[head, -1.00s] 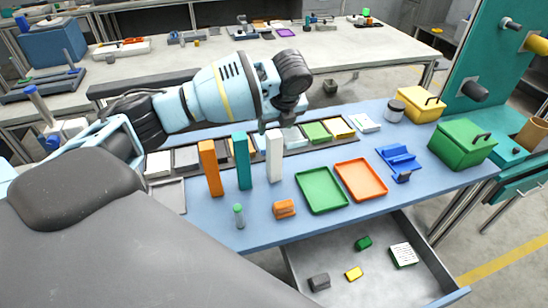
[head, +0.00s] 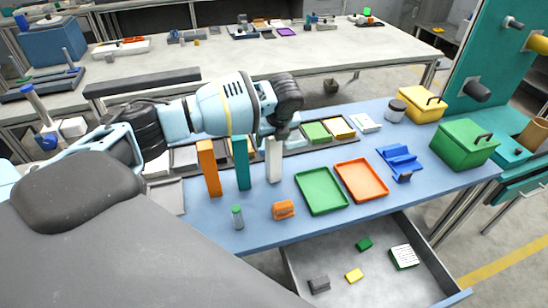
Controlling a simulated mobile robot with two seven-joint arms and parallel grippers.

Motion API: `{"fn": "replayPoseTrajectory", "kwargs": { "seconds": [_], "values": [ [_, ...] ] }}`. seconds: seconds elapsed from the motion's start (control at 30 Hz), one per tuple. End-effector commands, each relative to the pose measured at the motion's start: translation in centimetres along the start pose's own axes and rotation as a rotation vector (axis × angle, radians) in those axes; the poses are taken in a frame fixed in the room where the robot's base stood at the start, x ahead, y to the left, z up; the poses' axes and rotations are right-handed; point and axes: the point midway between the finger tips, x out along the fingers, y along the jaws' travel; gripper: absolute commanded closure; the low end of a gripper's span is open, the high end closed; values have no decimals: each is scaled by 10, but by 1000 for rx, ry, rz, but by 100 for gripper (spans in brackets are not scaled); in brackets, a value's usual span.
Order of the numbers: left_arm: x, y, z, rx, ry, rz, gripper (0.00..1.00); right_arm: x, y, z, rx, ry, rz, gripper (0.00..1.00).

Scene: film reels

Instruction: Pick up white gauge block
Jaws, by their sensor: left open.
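The white gauge block (head: 274,162) stands upright on the blue bench top, right of a teal block (head: 242,170) and an orange block (head: 209,168) that also stand upright. My left gripper (head: 275,137) is open, pointing down at the top of the white block. Its fingers are small and partly hidden here, and I cannot tell whether they touch the block. My right gripper is not in view.
A green tray (head: 321,209) and an orange tray (head: 381,196) lie to the right. A drawer (head: 330,257) is open below the bench's front edge.

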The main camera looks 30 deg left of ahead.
Motion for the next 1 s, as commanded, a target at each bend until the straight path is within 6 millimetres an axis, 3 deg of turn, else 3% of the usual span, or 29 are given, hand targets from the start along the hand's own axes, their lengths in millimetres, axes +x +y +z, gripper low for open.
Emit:
{"fn": "replayPoseTrajectory", "kwargs": {
  "seconds": [0.3, 0.77, 1.0],
  "values": [
    [4, 0, 0, 0, -1, -2, 40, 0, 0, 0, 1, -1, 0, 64],
    [4, 0, 0, 0, -1, -2, 100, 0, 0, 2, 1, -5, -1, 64],
    [3, -1, 1, -1, -1, -3, 100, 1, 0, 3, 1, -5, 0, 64]
  ]
}}
